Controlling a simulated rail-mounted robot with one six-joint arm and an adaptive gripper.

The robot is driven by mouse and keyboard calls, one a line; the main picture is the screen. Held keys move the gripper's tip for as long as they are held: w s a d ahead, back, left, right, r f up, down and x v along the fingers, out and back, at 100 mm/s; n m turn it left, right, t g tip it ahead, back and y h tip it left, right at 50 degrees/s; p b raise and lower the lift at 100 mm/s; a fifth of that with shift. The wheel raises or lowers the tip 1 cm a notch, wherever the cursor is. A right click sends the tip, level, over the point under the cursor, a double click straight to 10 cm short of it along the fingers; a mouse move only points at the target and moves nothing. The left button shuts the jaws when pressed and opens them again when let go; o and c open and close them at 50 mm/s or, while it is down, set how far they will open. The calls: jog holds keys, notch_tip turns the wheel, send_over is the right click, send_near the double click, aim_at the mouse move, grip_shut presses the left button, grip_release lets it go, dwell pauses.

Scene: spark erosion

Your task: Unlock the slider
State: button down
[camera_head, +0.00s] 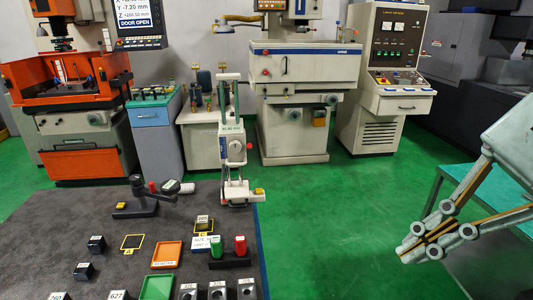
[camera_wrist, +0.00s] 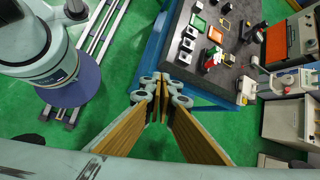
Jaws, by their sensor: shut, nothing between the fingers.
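A white upright gauge (camera_head: 231,120) stands at the far right corner of the grey work table. Its slider body (camera_head: 233,149) is a pale block on the column with a small label and a round grey knob (camera_head: 237,148). Whether the slider is locked cannot be told. The gauge also shows small at the right in the wrist view (camera_wrist: 246,90). My gripper (camera_head: 440,235) is at the right of the head view, well apart from the gauge. It is shut and empty, with its fingers together in the wrist view (camera_wrist: 162,92).
The grey table (camera_head: 70,215) holds an orange tray (camera_head: 167,255), a green tray (camera_head: 157,287), a black stand (camera_head: 135,205), red and green handled pieces, and several black blocks. Machines line the back wall. Green floor (camera_head: 350,220) lies clear between my gripper and the table.

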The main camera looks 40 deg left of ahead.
aim_at(249, 147)
jog(key=w+a+f+m+g+y, duration=0.1)
jog(key=w+a+m+g+y, duration=0.25)
jog(key=w+a, duration=0.65)
jog(key=w+a+f+m+g+y, duration=0.3)
jog(key=w+a, duration=0.4)
jog(key=a, duration=0.8)
jog(key=w+a+f+m+y, duration=0.8)
jog(key=w+a+f+y, duration=0.1)
jog(key=w+a+f, duration=0.3)
jog(key=shift+w+f+m+t+b, duration=0.35)
jog(key=shift+w+t, duration=0.1)
jog(key=shift+w, duration=0.1)
jog(key=shift+a, duration=0.2)
jog(key=b+x, duration=0.2)
jog(key=x, duration=1.1)
jog(key=shift+s+a+b, duration=0.2)
jog(key=shift+a+b, duration=0.1)
jog(key=shift+b, duration=0.1)
jog(key=shift+r, duration=0.15)
